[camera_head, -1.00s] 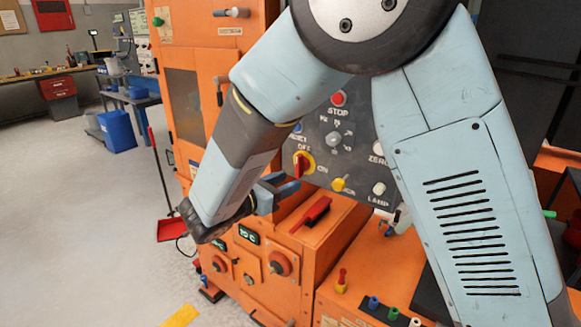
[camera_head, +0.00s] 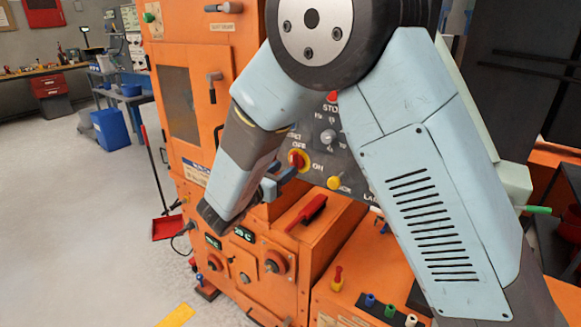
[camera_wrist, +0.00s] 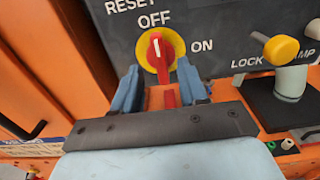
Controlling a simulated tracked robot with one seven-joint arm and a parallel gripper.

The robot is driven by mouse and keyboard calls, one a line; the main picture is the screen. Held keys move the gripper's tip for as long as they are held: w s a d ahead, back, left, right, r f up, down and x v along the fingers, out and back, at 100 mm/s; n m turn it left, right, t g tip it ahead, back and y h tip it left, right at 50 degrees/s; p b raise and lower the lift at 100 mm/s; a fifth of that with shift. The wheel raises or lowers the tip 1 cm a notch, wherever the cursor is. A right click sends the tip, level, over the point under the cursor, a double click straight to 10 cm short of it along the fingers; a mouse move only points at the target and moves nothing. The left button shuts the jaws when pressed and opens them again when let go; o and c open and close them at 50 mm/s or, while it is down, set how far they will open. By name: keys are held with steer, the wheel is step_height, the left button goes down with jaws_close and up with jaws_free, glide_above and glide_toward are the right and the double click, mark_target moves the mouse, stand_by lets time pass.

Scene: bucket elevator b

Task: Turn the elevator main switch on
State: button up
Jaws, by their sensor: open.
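The main switch (camera_head: 297,160) is a red rotary handle on a yellow round plate, set on the dark control panel with OFF above it and ON to its right. In the wrist view the switch (camera_wrist: 158,55) has its handle upright, with the white mark toward OFF. My gripper (camera_wrist: 157,85) is open, its two blue fingers on either side below the yellow plate, with the handle's lower end between them. In the head view my gripper (camera_head: 284,178) is beside the switch, partly hidden by my arm. Whether the fingers touch the handle I cannot tell.
A yellow LOCK knob (camera_wrist: 281,49) stands out right of the switch. A red-handled brush (camera_head: 307,212) lies on the orange machine's ledge below the panel. A grey lever (camera_head: 328,136) and a red STOP button (camera_head: 332,97) are nearby. Open floor (camera_head: 80,220) lies left.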

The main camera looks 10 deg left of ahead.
mark_target(292, 164)
steer(key=shift+x, duration=1.7)
